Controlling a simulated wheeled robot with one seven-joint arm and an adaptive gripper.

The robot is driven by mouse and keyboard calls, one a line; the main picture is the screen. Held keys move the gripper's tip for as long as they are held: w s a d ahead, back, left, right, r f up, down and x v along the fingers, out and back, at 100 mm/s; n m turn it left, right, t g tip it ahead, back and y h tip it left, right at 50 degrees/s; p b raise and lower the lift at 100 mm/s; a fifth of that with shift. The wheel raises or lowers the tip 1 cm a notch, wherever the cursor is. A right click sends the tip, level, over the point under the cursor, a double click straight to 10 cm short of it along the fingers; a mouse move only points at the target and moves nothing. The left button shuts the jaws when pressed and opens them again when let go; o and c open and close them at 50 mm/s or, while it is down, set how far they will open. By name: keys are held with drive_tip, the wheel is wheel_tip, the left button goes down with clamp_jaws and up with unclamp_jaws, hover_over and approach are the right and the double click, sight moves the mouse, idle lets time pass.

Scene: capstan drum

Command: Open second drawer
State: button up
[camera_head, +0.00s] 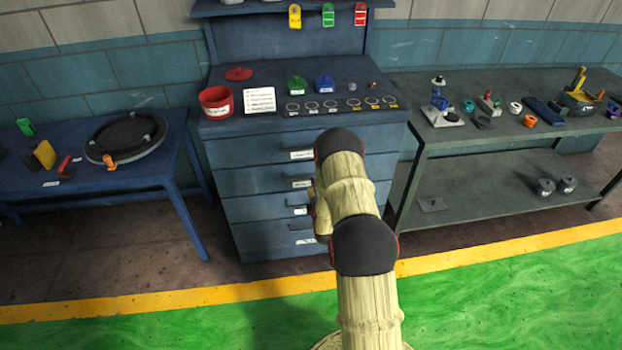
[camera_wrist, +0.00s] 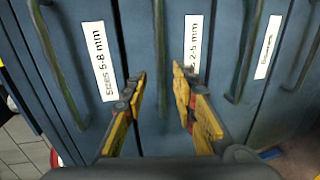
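The blue drawer cabinet (camera_head: 265,205) stands ahead with a stack of labelled drawers. The second drawer (camera_head: 258,181) is shut, and its label shows at its right part. In the wrist view the fronts lie sideways, with the cabinet top toward the left. The second drawer's dark bar handle (camera_wrist: 160,40) runs up and down between my two yellow fingers, beside the "2-5 mm" label (camera_wrist: 193,43). My gripper (camera_wrist: 160,88) is open, with a finger on each side of that handle and no visible grip. In the head view my arm hides most of the gripper and the handle.
The top drawer's handle (camera_wrist: 52,60) and the third drawer's handle (camera_wrist: 245,55) lie either side. A red bowl (camera_head: 216,102) and small parts sit on the cabinet top. A blue table (camera_head: 95,192) stands left, a grey workbench (camera_head: 470,137) right. Green floor is clear in front.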

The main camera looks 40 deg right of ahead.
drive_tip(key=shift+b+x, duration=1.05)
drive_tip(key=shift+x, duration=2.8)
drive_tip(key=shift+s, duration=0.1)
drive_tip(key=c, duration=0.3)
drive_tip(key=c, duration=0.4)
drive_tip(key=shift+f, duration=0.1)
clamp_jaws()
